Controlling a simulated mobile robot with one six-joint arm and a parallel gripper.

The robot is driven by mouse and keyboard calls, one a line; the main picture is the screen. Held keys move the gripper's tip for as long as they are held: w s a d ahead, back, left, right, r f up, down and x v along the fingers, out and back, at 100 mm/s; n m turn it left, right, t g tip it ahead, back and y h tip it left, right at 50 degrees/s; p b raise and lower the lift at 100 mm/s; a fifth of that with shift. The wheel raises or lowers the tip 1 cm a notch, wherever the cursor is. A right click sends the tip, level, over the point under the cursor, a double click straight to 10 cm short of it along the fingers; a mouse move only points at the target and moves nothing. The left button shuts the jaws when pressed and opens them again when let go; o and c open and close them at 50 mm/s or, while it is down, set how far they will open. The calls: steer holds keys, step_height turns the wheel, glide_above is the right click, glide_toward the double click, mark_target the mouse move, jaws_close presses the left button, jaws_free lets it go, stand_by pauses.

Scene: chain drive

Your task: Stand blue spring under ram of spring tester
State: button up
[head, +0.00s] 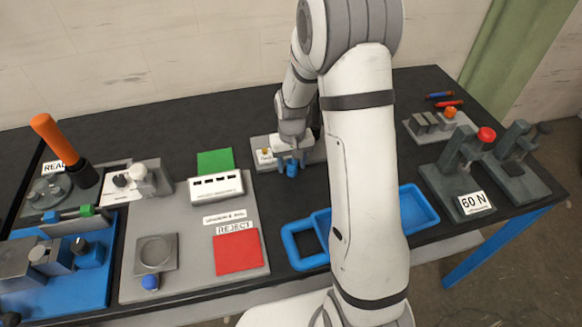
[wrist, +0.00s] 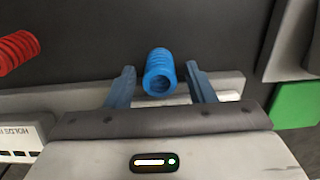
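The blue spring (head: 292,170) is in front of a grey rack in the head view. In the wrist view the blue spring (wrist: 159,72) has its open end facing the camera. My gripper (head: 291,160) is open around it. In the wrist view, the blue fingers of my gripper (wrist: 161,86) stand either side of the spring, with a gap on each side. A grey press-like stand labelled "60 N" (head: 458,172) with a red knob, which looks like the spring tester, is at the right. Its ram is small and hard to make out.
A red spring (wrist: 15,50) is at the left of the wrist view. A blue tray (head: 418,210) lies partly behind my arm. A second dark stand (head: 516,165) is beside the tester. A green pad (head: 215,162) and red reject pad (head: 237,251) are left.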

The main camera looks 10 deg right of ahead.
steer(key=shift+r, duration=0.1)
steer(key=c, duration=1)
